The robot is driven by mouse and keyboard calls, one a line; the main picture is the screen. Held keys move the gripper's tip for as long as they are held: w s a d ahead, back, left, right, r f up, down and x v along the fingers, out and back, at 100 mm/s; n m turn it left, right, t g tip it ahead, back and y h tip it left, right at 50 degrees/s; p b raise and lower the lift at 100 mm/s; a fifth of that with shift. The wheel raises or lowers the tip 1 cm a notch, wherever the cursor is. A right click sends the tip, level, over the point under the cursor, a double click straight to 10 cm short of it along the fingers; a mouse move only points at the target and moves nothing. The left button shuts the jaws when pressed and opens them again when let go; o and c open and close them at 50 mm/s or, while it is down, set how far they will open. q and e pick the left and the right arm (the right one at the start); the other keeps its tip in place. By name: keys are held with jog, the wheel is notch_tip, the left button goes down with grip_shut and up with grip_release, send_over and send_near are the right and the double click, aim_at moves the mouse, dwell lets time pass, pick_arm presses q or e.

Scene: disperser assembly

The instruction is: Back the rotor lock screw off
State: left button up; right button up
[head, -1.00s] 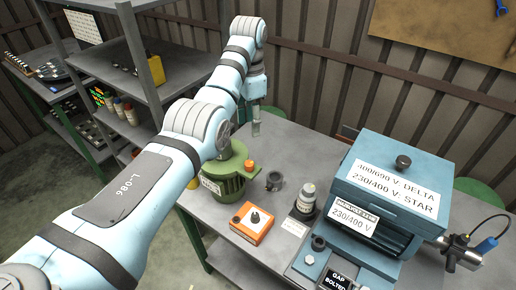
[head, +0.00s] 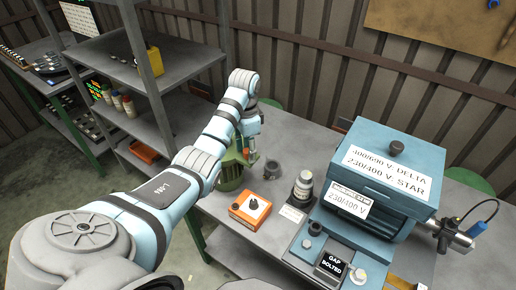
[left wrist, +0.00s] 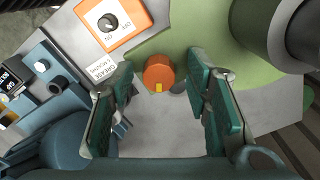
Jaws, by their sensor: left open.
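The rotor lock screw (left wrist: 158,73) shows in the left wrist view as an orange round knob with a small yellow mark. It sits at the edge of the green motor (head: 230,176), whose green body also fills the upper right of the left wrist view (left wrist: 215,32). My left gripper (head: 252,158) is over the motor in the head view. In the left wrist view its teal-padded fingers are open, with the knob in line with the gap between their tips and visible space on the left side. My right gripper is out of view.
An orange switch box (head: 250,208) with a black knob stands in front of the motor. Shelving (head: 170,75) stands behind left.

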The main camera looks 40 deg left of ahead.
pick_arm(q)
jog(key=shift+s+r, duration=0.1)
jog(key=shift+s, duration=0.1)
jog(key=shift+w, duration=0.25)
grip_shut()
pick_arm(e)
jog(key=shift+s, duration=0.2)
pick_arm(q)
jog(key=shift+n, duration=0.5)
jog(key=n, duration=0.4)
jog(key=shift+n, duration=0.3)
jog(key=n, duration=1)
jog(key=shift+n, duration=0.4)
jog(key=n, duration=0.5)
jog(key=shift+n, duration=0.4)
